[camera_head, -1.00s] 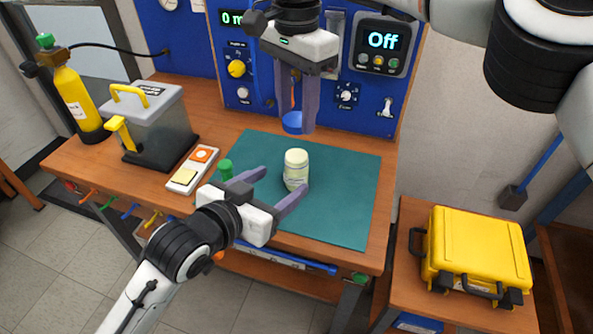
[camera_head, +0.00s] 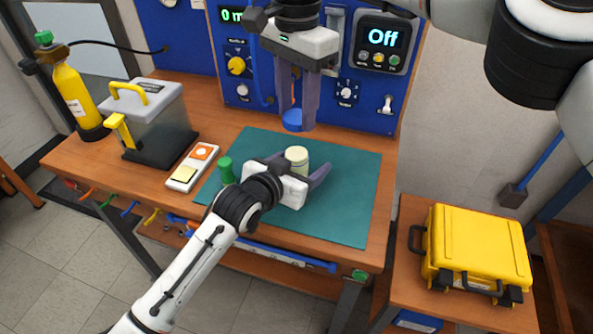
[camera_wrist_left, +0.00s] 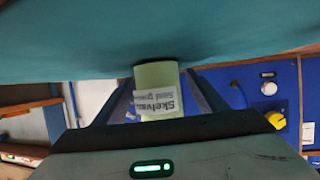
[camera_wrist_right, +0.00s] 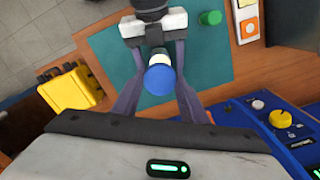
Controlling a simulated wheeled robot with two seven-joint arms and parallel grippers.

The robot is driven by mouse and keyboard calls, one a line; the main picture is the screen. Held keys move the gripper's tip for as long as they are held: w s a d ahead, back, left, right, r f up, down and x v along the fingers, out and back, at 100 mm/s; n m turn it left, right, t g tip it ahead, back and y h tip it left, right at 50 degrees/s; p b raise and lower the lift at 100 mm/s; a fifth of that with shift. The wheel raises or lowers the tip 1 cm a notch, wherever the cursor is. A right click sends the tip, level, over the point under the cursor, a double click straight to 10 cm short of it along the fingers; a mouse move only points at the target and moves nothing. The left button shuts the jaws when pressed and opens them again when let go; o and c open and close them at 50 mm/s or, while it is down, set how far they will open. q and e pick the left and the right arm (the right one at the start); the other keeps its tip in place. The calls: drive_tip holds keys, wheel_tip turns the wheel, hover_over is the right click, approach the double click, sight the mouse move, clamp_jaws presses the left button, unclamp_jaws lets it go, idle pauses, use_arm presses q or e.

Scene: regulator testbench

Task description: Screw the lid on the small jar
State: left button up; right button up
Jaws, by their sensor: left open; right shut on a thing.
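The small jar (camera_head: 297,157) is pale cream-green and stands upright on the teal mat (camera_head: 345,205). Its label shows in the left wrist view (camera_wrist_left: 157,92). My left gripper (camera_head: 302,172) is low at the mat, open, with its fingers on either side of the jar; contact is not visible. The blue lid (camera_head: 292,121) is between the fingers of my right gripper (camera_head: 296,117), which is shut on it. That gripper points down, above and behind the jar. In the right wrist view the lid (camera_wrist_right: 159,79) partly hides the jar.
A green cylinder (camera_head: 226,171) stands on the mat's left side, near my left arm. A button box (camera_head: 192,167) and a grey case with yellow handles (camera_head: 160,118) are further left. The blue panel (camera_head: 347,112) rises behind the lid. The mat's right side is clear.

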use_arm(q)
drive_tip(key=c, duration=1.6)
use_arm(e)
hover_over(297, 153)
drive_tip(key=shift+f, duration=2.5)
drive_tip(key=shift+f, duration=0.85)
use_arm(q)
clamp_jaws()
use_arm(e)
drive_tip(key=shift+f, duration=0.6)
